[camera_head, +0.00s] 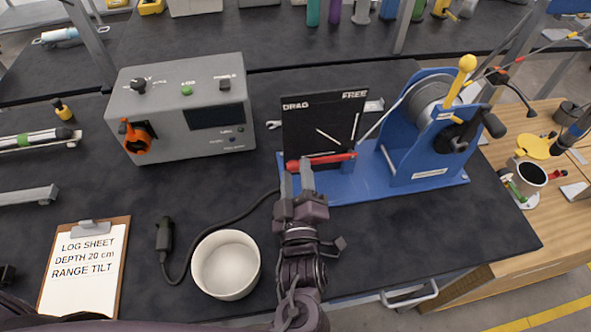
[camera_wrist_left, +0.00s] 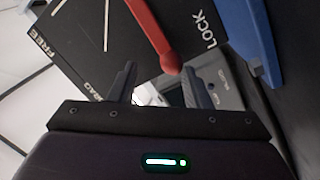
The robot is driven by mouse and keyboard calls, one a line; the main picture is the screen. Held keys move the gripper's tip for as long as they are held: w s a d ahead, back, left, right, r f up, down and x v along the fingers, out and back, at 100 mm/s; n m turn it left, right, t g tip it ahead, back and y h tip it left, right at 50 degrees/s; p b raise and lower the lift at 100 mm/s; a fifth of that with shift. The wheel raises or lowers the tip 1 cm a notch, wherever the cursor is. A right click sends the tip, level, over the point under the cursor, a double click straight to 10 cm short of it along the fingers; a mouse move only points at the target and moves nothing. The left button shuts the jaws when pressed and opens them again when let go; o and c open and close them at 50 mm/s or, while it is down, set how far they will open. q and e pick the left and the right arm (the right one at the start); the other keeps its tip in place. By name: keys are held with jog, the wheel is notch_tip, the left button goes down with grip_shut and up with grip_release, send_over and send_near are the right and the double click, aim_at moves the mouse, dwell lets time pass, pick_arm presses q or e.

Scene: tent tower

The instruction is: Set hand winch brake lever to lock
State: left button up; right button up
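The blue hand winch (camera_head: 415,175) stands at the back right of the bench. Its black panel (camera_head: 315,120) reads DRAG and FREE in the head view; LOCK shows in the wrist view. The red brake lever (camera_head: 325,159) lies along the panel's lower edge, knob end to the left. In the wrist view the lever's knob (camera_wrist_left: 171,63) sits between the DRAG and LOCK words, nearer LOCK. My left gripper (camera_head: 299,178) is open at the knob end. Its fingers (camera_wrist_left: 160,85) stand either side of the knob in the picture; I cannot tell whether they touch it. My right gripper is out of view.
A grey control box (camera_head: 180,110) stands left of the panel. A white bowl (camera_head: 226,265), a cable with a dark plug (camera_head: 164,235) and a clipboard (camera_head: 83,265) lie in front. The winch's yellow-knobbed lever (camera_head: 461,80) rises at the right. The bench right of my arm is clear.

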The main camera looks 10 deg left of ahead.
pick_arm(q)
jog(key=b+v, duration=0.1)
jog(key=v, duration=0.5)
jog(key=shift+s, duration=0.15)
dwell(0.3)
